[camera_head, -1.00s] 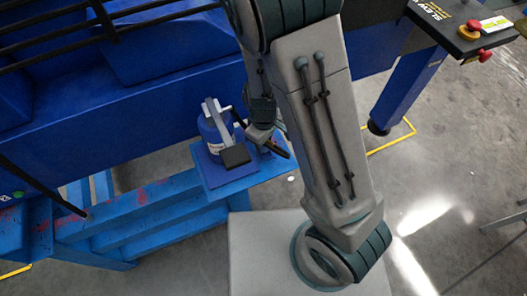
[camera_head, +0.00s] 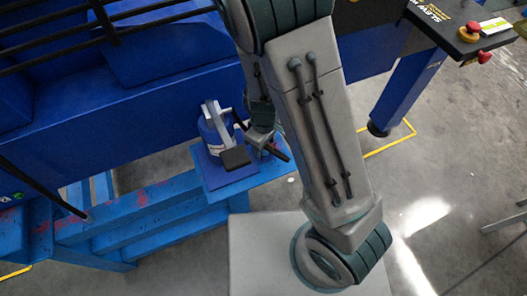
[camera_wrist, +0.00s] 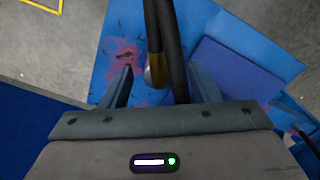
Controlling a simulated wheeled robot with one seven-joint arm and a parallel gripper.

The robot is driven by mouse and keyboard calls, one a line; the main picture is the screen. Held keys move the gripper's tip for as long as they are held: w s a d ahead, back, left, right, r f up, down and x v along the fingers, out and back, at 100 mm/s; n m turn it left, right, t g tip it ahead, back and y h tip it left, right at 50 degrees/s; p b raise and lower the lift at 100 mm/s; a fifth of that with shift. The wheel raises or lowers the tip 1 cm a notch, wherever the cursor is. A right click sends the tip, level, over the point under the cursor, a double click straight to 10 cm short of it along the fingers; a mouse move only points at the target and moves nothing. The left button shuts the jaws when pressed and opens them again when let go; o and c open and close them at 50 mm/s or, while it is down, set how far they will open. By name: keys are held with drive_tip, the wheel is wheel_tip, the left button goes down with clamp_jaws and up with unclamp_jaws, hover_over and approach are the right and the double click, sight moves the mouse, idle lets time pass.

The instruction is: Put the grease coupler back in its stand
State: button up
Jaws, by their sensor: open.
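My gripper (camera_wrist: 163,88) is open in the wrist view, its two fingers apart. Between or beyond them, a black hose (camera_wrist: 171,50) runs down the picture. Beside it is a brass-coloured piece with a pale round end (camera_wrist: 154,70), which looks like the grease coupler. I cannot tell whether either finger touches it. In the head view, my gripper is beside the blue grease pump (camera_head: 214,132), partly hidden by my arm. The coupler is not distinct there, and I cannot make out its stand in either view.
The pump sits on a dark blue plate (camera_head: 222,175) on a blue shelf, whose worn, red-marked surface (camera_wrist: 122,50) shows in the wrist view. A large blue machine body (camera_head: 120,110) stands behind. A control box with a red button (camera_head: 473,29) is at upper right, over open grey floor.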

wheel_tip(320, 180, up, 2)
drive_tip(key=shift+r+p, duration=0.15)
drive_tip(key=shift+p, duration=0.9)
drive_tip(key=shift+r, duration=1.1)
wheel_tip(320, 180, up, 14)
drive_tip(key=shift+f, duration=0.15)
